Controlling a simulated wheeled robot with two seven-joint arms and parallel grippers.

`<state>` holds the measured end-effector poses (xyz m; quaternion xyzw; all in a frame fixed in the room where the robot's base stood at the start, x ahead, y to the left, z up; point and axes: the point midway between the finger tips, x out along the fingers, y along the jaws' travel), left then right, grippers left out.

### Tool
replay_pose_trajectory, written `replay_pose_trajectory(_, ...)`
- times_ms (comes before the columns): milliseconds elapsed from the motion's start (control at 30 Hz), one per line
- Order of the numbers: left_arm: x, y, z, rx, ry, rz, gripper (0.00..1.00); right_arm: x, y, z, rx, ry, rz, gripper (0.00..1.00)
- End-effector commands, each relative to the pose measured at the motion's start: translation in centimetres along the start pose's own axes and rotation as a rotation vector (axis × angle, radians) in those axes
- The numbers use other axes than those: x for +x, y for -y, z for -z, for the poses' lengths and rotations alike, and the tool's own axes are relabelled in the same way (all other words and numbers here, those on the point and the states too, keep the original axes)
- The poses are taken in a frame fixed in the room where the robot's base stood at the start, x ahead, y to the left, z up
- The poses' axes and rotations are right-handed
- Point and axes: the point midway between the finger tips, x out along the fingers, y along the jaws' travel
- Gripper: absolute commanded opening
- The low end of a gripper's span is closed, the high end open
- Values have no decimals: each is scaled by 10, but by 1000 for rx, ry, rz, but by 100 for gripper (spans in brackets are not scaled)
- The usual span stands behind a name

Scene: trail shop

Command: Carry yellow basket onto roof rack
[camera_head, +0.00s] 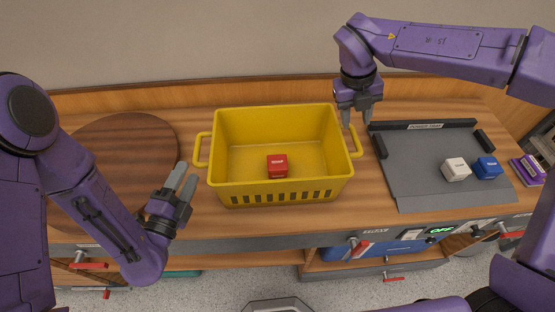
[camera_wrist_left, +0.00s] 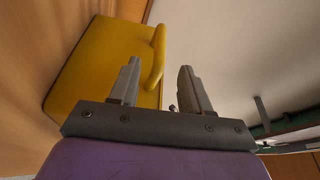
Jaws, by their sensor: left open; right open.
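The yellow basket (camera_head: 233,189) stands upright on the wooden counter, with a looped handle at its left and right ends. A red box (camera_head: 277,165) lies inside it. My left gripper (camera_head: 182,183) is open and empty, just left of and in front of the basket's left handle (camera_head: 200,150). In the left wrist view the open fingers (camera_wrist_left: 158,85) point toward the basket (camera_wrist_left: 100,62) and its handle (camera_wrist_left: 157,58). My right gripper (camera_head: 357,118) is open, pointing down above the back of the basket's right handle (camera_head: 356,142). I cannot tell which thing is the roof rack.
A purple item (camera_head: 530,170) sits at the far right. A round brown board (camera_head: 120,150) lies left.

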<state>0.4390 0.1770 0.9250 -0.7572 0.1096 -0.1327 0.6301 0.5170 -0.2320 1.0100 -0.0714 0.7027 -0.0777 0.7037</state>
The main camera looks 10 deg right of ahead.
Motion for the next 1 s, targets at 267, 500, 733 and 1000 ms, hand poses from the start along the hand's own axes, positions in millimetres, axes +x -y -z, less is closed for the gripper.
replay_pose_trajectory(267, 55, 1, 1, -1, -1, 4, 47, 55, 1, 1, 2, -4, 0, 41)
replay_pose_trajectory(500, 80, 0, 1, -2, -2, -1, 47, 80, 2, 1, 4, -1, 0, 41)
replay_pose_trajectory(733, 83, 0, 1, -2, -2, -1, 47, 83, 2, 1, 5, -1, 0, 41)
replay_pose_trajectory(1000, 83, 0, 1, -1, -2, -2, 0, 83, 2, 1, 5, 0, 0, 0)
